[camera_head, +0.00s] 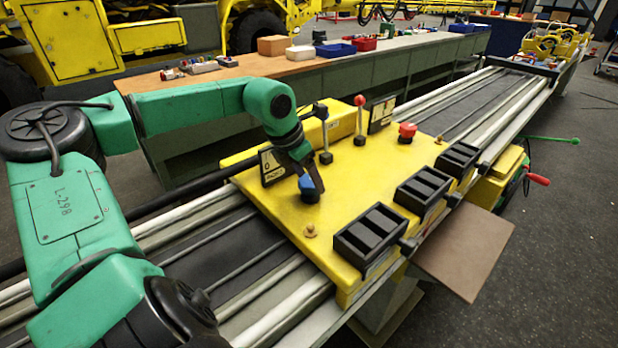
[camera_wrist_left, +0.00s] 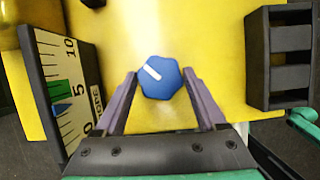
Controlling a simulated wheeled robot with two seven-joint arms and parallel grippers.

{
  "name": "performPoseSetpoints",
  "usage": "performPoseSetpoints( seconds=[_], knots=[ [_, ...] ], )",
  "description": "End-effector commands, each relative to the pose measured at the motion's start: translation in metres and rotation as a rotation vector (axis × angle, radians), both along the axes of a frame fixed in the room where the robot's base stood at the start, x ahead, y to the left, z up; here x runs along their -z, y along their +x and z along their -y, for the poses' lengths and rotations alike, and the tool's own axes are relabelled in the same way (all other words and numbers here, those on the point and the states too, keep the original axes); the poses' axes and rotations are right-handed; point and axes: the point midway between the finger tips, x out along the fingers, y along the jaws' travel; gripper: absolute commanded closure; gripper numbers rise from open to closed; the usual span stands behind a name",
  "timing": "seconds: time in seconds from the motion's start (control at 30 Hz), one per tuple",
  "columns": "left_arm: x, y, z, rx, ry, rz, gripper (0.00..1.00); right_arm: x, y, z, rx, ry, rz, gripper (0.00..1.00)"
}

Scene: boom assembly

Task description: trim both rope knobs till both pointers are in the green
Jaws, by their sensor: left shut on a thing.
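The yellow control panel (camera_head: 340,195) lies across the rails. My left gripper (camera_head: 305,178) comes down from above, its fingers on either side of a blue rope knob (camera_head: 309,190). In the left wrist view the blue knob (camera_wrist_left: 160,77) with a white line sits between the purple-grey fingertips (camera_wrist_left: 159,82). One gauge (camera_head: 272,165) stands beside it; in the wrist view this gauge (camera_wrist_left: 68,80) shows a blue pointer (camera_wrist_left: 61,108) near the 5, close to the lower end of the green band. A second gauge (camera_head: 381,113) is too small to read. I cannot make out a second blue knob. My right gripper is not in view.
A workbench (camera_head: 330,68) with bins stands behind.

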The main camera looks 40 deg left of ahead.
Motion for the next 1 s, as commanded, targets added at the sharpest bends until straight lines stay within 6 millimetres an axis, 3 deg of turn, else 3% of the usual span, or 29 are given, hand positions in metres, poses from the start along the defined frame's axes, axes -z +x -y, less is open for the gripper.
performPoseSetpoints(
  seconds=[0.5, 1.0],
  knots=[
    [-0.004, 0.002, -0.003, 0.427, -0.002, 0.002, 0.83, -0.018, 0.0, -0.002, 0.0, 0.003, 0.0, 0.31],
    [-0.001, 0.002, -0.004, 0.568, 0.003, 0.002, 0.83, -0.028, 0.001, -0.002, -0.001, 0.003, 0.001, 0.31]
  ],
)
